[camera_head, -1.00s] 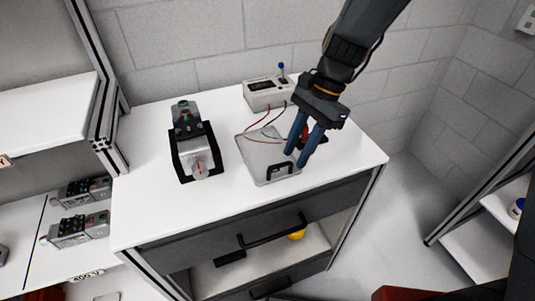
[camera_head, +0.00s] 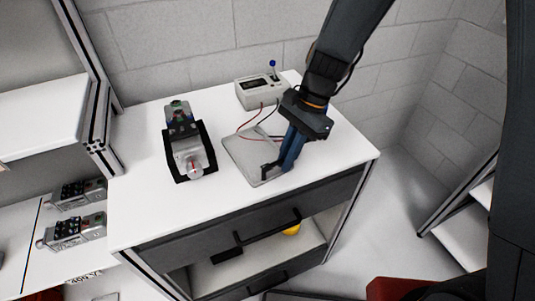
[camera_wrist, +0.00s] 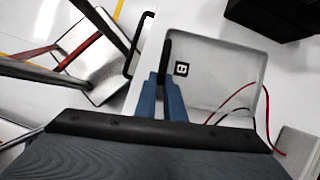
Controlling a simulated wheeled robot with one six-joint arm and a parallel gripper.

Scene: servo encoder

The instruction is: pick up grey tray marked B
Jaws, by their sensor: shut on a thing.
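The grey tray (camera_head: 243,154) lies on the white cabinet top, near its front edge. It also shows in the wrist view (camera_wrist: 222,69), where a small black and white mark reading B (camera_wrist: 181,69) sits inside it. My gripper (camera_head: 282,167) is at the tray's front right, its blue fingers shut on the tray's black handle. In the wrist view my gripper (camera_wrist: 162,82) has its fingers together on the dark handle (camera_wrist: 165,50). Part of the handle is hidden by the fingers.
A grey device in a black cradle (camera_head: 190,152) stands left of the tray. A meter box (camera_head: 259,92) with a blue-tipped lever stands behind; red and black leads run from it toward the tray. The cabinet's drawer handle (camera_head: 268,229) projects in front. Free white surface lies right of my gripper.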

